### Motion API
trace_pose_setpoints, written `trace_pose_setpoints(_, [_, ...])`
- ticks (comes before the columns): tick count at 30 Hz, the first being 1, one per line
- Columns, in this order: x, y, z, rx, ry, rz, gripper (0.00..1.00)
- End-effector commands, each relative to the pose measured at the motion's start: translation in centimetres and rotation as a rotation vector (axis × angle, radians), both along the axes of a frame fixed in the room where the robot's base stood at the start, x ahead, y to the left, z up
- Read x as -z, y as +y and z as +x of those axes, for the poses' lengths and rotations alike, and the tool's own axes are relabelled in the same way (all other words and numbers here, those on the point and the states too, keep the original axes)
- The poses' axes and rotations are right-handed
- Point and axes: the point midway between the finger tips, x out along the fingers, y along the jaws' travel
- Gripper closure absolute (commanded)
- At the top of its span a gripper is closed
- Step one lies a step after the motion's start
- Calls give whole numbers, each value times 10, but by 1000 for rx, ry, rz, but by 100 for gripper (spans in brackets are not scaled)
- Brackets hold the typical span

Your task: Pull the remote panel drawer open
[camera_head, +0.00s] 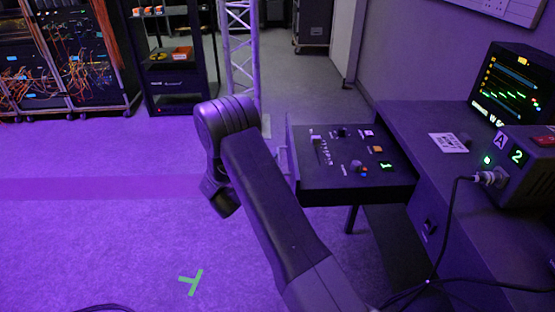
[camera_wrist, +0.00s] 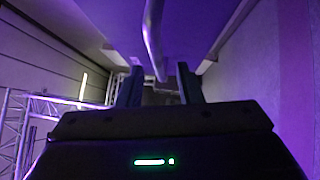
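The remote panel drawer (camera_head: 345,185) stands well out from the desk in the head view. Its black top carries knobs, small sliders and a green lit "1". A pale handle (camera_head: 283,156) shows at its left front, partly behind my arm. In the wrist view the handle bar (camera_wrist: 152,40) curves down from the top to between the fingertips. My gripper (camera_wrist: 159,84) is open, with a finger on each side of the bar and visible gaps. Whether the bar lies fully between the fingers in depth is unclear. In the head view my arm hides the fingers.
The desk (camera_head: 395,120) at right holds a lit monitor (camera_head: 515,90) and a grey box (camera_head: 515,165) marked "A 2" with a cable. A truss (camera_head: 241,50) and racks (camera_head: 70,60) stand at the back. The floor left of the drawer is clear around a green tape mark (camera_head: 191,282).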

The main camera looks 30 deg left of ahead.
Motion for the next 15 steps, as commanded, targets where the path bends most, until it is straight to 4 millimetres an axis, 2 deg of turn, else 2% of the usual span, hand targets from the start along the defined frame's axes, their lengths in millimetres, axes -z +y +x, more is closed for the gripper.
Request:
trace_pose_setpoints(3, [3,7,-30,-6,1,-3,67])
trace_pose_setpoints(9, [10,14,-72,-4,0,-1,67])
trace_pose_setpoints(15, [14,18,-98,-1,0,0,67])
